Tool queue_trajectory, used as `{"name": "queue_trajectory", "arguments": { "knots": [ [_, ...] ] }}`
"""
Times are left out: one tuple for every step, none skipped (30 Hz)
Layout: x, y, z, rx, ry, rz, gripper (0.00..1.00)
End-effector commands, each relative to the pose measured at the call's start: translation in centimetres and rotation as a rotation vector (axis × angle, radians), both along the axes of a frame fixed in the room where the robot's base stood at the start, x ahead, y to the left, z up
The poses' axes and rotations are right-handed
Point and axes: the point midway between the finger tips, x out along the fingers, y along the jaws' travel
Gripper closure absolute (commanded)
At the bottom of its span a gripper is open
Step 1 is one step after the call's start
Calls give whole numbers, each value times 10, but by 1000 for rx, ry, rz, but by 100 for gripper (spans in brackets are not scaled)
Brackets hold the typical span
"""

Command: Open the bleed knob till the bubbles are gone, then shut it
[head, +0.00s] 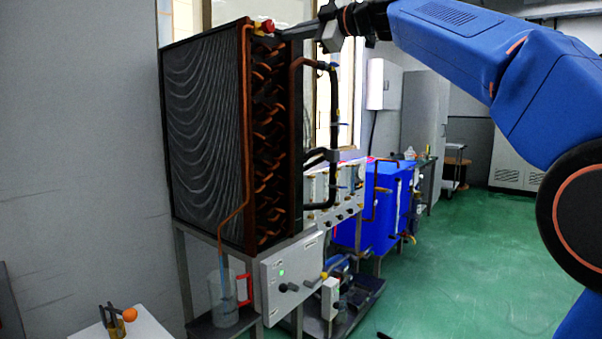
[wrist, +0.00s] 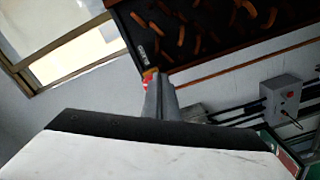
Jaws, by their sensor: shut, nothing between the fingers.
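The bleed knob (head: 266,24) is small and red, with a yellow part beside it, at the top of the finned coil block (head: 205,130). My gripper (head: 287,33) is shut and empty, its fingertips close to the knob's right side; I cannot tell if they touch. In the wrist view the shut fingers (wrist: 155,84) partly cover the knob (wrist: 147,82). A thin copper pipe (head: 245,130) runs down the block's front edge to a tube with a blue lower part. The tube ends in a clear jug (head: 222,295) with a red handle. I cannot make out any bubbles.
A grey control box (head: 290,275) with a green light stands under the coil. Black pipes (head: 333,130) run down the coil's right side. The green floor at right is clear.

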Motion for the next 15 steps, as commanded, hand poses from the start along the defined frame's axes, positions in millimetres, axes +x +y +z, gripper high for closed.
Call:
{"name": "queue_trajectory", "arguments": {
  "knots": [
    [4, 6, -1, 0, 0, 1, 100],
    [6, 9, 0, -1, -1, 1, 100],
    [9, 12, 0, -1, -1, 1, 100],
    [11, 14, 0, 0, 0, 1, 100],
    [12, 16, 0, 0, 0, 1, 100],
    [15, 19, 0, 0, 0, 1, 100],
    [16, 21, -1, 0, 0, 1, 100],
    [17, 23, -1, -1, 1, 2, 100],
    [19, 24, 0, 0, 0, 1, 100],
    [19, 25, 0, 0, 0, 1, 100],
    [20, 26, 0, 0, 0, 1, 100],
    [21, 27, 0, 0, -1, 1, 100],
    [21, 28, 0, 0, -1, 1, 100],
    [22, 28, 0, 0, -1, 1, 100],
    [22, 29, 0, 0, -1, 1, 100]
  ]
}}
